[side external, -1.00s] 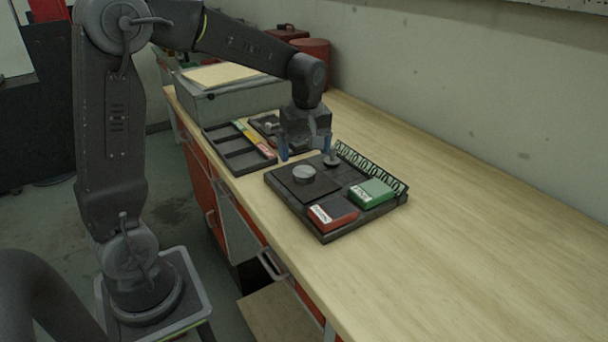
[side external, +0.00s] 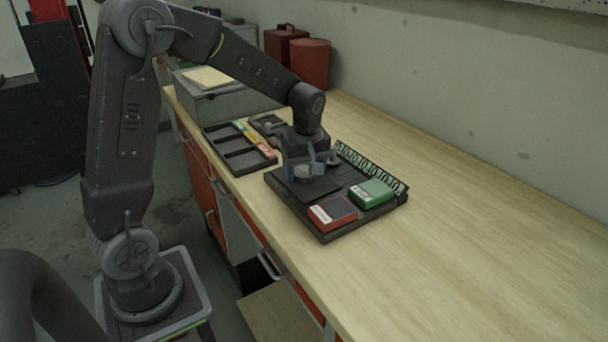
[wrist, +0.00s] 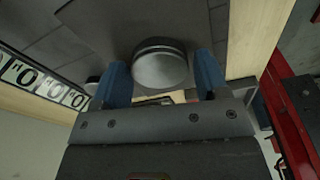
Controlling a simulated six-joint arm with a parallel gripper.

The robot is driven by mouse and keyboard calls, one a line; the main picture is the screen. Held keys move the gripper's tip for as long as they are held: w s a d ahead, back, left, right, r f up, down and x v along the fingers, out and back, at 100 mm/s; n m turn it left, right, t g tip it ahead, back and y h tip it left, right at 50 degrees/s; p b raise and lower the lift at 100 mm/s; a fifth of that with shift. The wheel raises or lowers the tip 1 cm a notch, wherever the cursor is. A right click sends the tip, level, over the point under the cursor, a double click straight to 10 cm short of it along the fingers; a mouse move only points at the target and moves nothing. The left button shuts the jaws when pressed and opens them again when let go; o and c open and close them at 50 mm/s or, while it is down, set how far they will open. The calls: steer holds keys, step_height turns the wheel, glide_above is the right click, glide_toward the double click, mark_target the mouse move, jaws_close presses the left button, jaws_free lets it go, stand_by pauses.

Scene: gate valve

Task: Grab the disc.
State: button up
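The disc (side external: 305,172) is a round light-grey metal piece on the dark square plate of the black tray (side external: 325,236). My gripper (side external: 307,168) is low over the tray, right at the disc. In the wrist view the disc (wrist: 160,64) lies between and just beyond the two blue fingertips of my gripper (wrist: 161,78). The fingers are apart, with a visible gap on each side of the disc. A small grey knob (side external: 331,158) stands behind the gripper and is partly hidden by it.
A red box (side external: 332,213) and a green box (side external: 372,192) sit in the tray's near and right parts. A divided black tray (side external: 240,150) lies to the left. The table to the right is clear.

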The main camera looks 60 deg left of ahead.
steer(key=c, duration=0.8)
steer(key=shift+c, duration=0.2)
steer(key=shift+r, duration=0.15)
